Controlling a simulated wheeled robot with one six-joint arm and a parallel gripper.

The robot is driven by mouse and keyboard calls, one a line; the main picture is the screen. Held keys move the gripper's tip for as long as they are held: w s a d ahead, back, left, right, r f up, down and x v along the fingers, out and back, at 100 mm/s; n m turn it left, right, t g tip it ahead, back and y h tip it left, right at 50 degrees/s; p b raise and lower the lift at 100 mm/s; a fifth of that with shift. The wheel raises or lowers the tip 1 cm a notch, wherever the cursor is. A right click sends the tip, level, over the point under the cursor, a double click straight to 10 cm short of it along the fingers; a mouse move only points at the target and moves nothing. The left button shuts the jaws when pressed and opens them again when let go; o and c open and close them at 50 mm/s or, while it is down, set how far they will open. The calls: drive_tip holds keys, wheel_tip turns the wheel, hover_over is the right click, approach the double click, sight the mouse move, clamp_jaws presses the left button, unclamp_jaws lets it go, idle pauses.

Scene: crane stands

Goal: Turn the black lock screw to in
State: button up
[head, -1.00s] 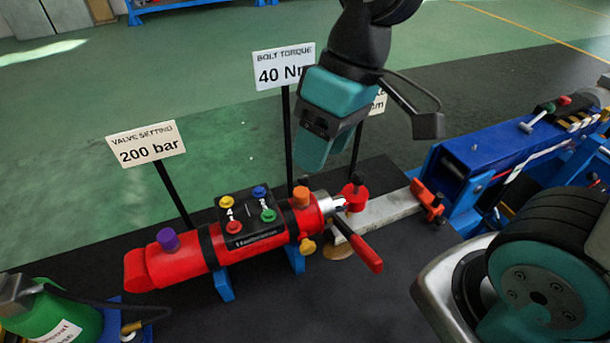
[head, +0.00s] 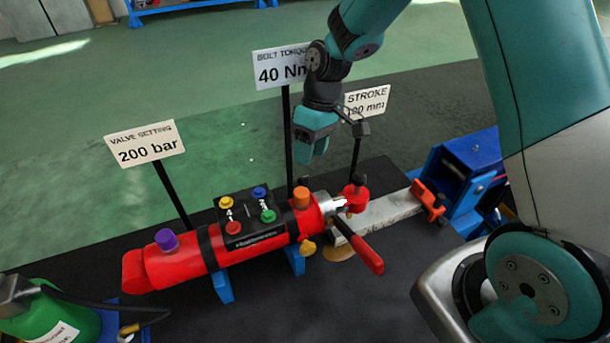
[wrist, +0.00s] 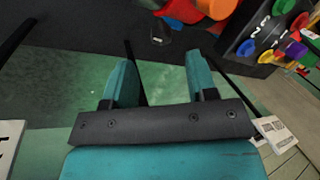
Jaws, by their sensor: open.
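My gripper (head: 312,148) hangs above and behind the red cylinder in the head view, pointing down. In the wrist view its two teal fingers (wrist: 160,76) are apart with nothing between them. Another black knob (head: 360,180) tops the red block on the pale bar. I cannot tell for sure which is the lock screw. A dark knob (wrist: 160,35) appears beyond the fingertips in the wrist view, apart from them. The screw's in or out setting is not readable.
The red cylinder (head: 190,262) carries purple and orange knobs, a valve panel (head: 245,232) and a red lever (head: 366,254). Signs on thin posts stand behind it, the 40 Nm sign (head: 281,66) and the stroke sign (head: 367,100) close to my gripper.

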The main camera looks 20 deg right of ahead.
sight(305, 177)
drive_tip(key=p+x, duration=0.1)
drive_tip(key=x, duration=0.5)
drive_tip(key=shift+s+a+f, duration=0.1)
drive_tip(key=shift+f, duration=0.2)
drive_tip(key=c, duration=0.9)
